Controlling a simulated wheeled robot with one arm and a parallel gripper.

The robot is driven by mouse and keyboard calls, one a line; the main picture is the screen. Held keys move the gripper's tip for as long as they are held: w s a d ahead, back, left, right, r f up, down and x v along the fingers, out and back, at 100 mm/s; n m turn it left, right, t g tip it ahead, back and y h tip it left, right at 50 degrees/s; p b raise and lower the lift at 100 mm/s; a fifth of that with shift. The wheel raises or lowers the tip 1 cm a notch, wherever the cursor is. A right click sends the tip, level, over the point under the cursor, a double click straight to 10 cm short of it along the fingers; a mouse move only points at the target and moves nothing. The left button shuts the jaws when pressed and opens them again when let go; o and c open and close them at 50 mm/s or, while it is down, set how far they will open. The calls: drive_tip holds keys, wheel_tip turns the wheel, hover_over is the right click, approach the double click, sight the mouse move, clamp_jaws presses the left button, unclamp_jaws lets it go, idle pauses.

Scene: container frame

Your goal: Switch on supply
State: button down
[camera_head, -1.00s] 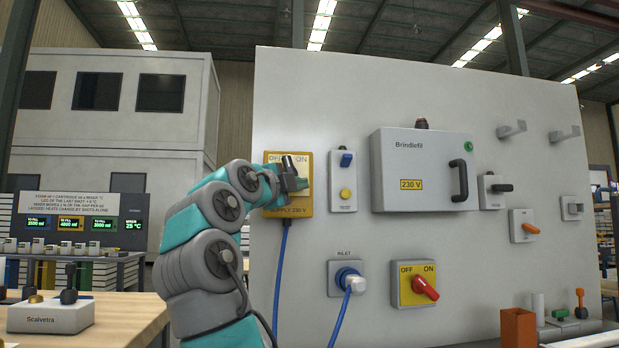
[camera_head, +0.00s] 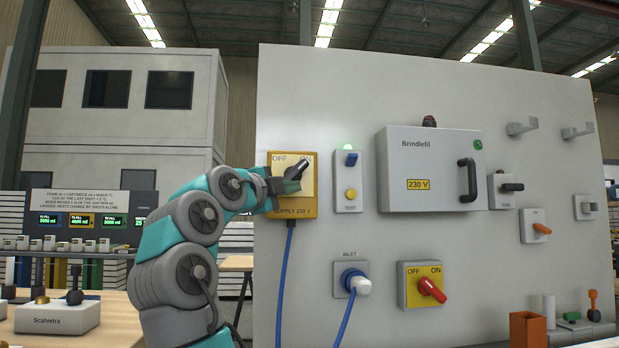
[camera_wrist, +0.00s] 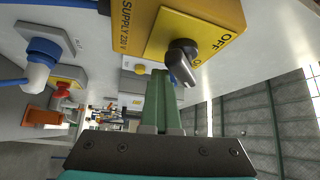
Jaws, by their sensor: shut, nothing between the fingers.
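The yellow supply box (camera_head: 310,200) is on the grey panel, labelled OFF, ON and SUPPLY 230 V. Its black rotary knob (camera_head: 298,168) points up and right toward ON. In the wrist view the knob (camera_wrist: 182,60) also leans toward the ON label, which it partly covers. My gripper (camera_head: 296,186) is shut and empty, just below the knob in front of the box. In the wrist view its green fingertips (camera_wrist: 159,76) are together beside the knob handle; I cannot tell whether they touch it. My gripper hides part of the box's face.
Right of the supply is a test box (camera_head: 347,190) with a green light glowing above it. Further right are the Brindlefil cabinet (camera_head: 428,150) and a red OFF/ON switch (camera_head: 430,288). A blue cable (camera_head: 284,270) hangs below the supply. The inlet plug (camera_head: 357,283) sits lower.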

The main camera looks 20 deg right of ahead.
drive_tip(key=shift+w+a+r+p, duration=0.1)
drive_tip(key=shift+a+r+p, duration=0.25)
drive_tip(key=shift+a+r, duration=0.35)
idle(0.3)
drive_tip(key=s+d+f+b, duration=0.1)
drive_tip(key=d+f+b, duration=0.2)
drive_tip(key=f+b, duration=0.1)
drive_tip(key=s+a+r, duration=0.4)
drive_tip(key=s+a, duration=0.1)
drive_tip(key=s, duration=0.1)
drive_tip(key=shift+s+a+r, duration=0.15)
idle(0.6)
